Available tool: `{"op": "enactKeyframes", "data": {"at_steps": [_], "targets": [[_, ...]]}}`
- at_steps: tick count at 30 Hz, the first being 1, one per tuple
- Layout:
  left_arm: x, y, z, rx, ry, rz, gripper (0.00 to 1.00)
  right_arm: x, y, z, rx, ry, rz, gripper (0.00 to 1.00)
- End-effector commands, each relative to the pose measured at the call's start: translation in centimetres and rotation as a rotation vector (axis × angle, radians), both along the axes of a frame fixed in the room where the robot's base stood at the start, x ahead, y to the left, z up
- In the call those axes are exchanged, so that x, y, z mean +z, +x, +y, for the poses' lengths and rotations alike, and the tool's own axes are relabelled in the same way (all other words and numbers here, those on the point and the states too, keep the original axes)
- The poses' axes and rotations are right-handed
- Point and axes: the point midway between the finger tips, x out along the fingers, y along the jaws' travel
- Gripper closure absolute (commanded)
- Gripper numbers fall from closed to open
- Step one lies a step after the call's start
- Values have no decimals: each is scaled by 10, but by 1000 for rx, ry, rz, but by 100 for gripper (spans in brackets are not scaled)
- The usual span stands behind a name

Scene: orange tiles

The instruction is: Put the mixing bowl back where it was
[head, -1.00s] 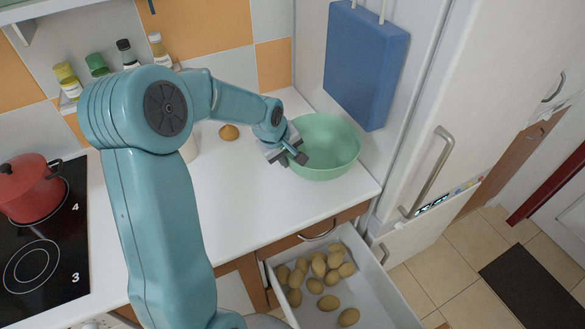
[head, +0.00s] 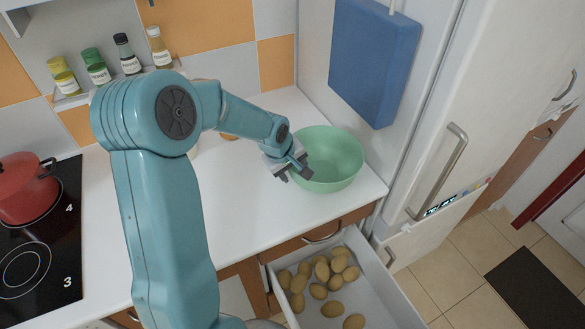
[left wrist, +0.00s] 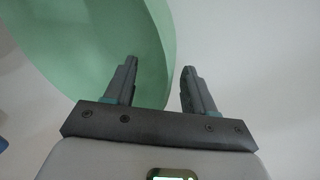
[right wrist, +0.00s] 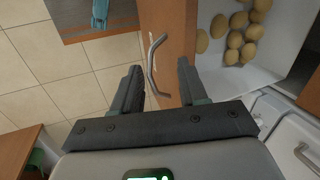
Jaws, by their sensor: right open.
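The green mixing bowl (head: 335,158) stands upright on the white counter in the corner by the fridge side. My left gripper (head: 294,172) is at the bowl's left rim, on its near-left side. In the left wrist view the fingers of this gripper (left wrist: 161,72) are apart. The bowl's wall (left wrist: 95,45) shows behind the left finger, and its edge passes behind the gap; contact cannot be told. My right gripper (right wrist: 160,75) is open and empty, with the drawer handle (right wrist: 152,65) showing between its fingers.
An open drawer (head: 395,298) with several potatoes (head: 322,270) juts out below the counter. A blue board (head: 365,65) hangs above the bowl. A red pot (head: 25,190) is on the stove. Jars stand on a shelf at the back left.

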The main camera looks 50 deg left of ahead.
Motion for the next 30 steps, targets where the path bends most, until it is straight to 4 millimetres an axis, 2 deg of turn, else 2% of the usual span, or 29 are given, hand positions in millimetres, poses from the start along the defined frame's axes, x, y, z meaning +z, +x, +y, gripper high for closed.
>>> {"op": "enactKeyframes", "data": {"at_steps": [8,11,12,24,30], "targets": [[2,0,0,-1,0,0,46,2,0,0,0,0,0,57],[10,0,1,-1,0,0,46,11,0,0,0,0,0,57],[12,-2,1,0,3,-3,46,5,0,0,0,0,-1,57],[94,-36,-4,1,3,-5,46,-4,0,0,0,0,0,57],[113,-44,-5,-2,1,-1,46,-5,0,0,0,0,0,57]]}}
